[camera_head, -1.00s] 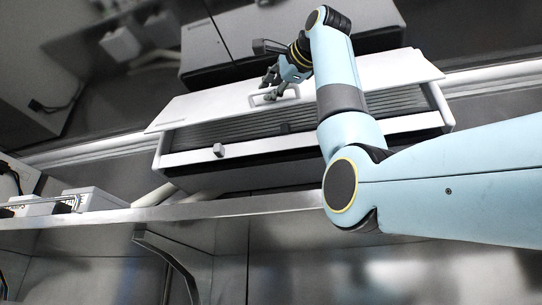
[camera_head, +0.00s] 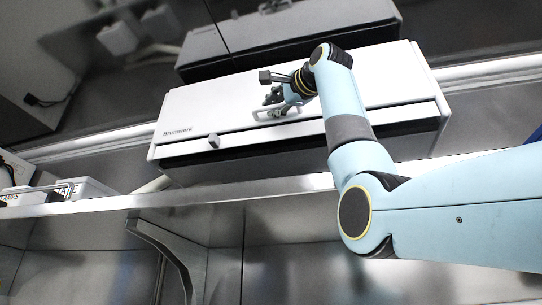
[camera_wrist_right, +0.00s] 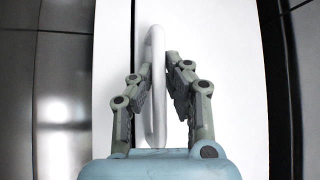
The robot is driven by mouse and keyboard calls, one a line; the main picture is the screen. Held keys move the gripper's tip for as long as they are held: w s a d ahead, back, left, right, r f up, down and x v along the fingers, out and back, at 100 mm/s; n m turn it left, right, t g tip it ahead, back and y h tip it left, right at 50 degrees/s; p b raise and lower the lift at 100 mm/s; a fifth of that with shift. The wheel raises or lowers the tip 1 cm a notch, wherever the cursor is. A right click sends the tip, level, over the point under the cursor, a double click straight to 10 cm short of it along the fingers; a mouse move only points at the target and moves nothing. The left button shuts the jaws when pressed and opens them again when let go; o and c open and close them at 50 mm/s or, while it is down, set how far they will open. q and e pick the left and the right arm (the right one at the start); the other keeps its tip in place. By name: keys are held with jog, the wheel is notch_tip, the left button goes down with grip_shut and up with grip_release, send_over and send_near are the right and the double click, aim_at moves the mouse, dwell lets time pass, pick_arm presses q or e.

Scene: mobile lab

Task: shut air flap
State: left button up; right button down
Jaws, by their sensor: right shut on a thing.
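The air flap (camera_head: 210,108) is a white panel on a wide white unit in the middle of the head view, and it lies over the unit's top with no slats showing. Its bar handle (camera_head: 268,115) sits near the flap's front edge. My right gripper (camera_head: 276,103) is shut on the handle. In the right wrist view, the handle (camera_wrist_right: 154,90) stands between the two fingers of the gripper (camera_wrist_right: 160,68), in front of the white flap (camera_wrist_right: 228,60). My right arm covers part of the flap's right side. My left gripper is not in view.
A small grey knob (camera_head: 213,141) sticks out from the unit's front edge. A metal shelf edge (camera_head: 100,207) runs across in front of the unit. White boxes (camera_head: 85,190) stand at the left. The reflective wall behind mirrors the unit.

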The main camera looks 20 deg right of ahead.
jog(key=shift+w+f, duration=0.15)
jog(key=shift+w+d+f, duration=0.1)
jog(key=shift+w+d, duration=0.1)
jog(key=c, duration=1.6)
grip_release()
jog(key=shift+s+d, duration=0.2)
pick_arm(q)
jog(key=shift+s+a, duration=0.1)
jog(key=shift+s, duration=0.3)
pick_arm(e)
jog(key=v, duration=0.7)
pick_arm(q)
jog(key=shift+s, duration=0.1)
pick_arm(e)
jog(key=shift+a+f, duration=0.1)
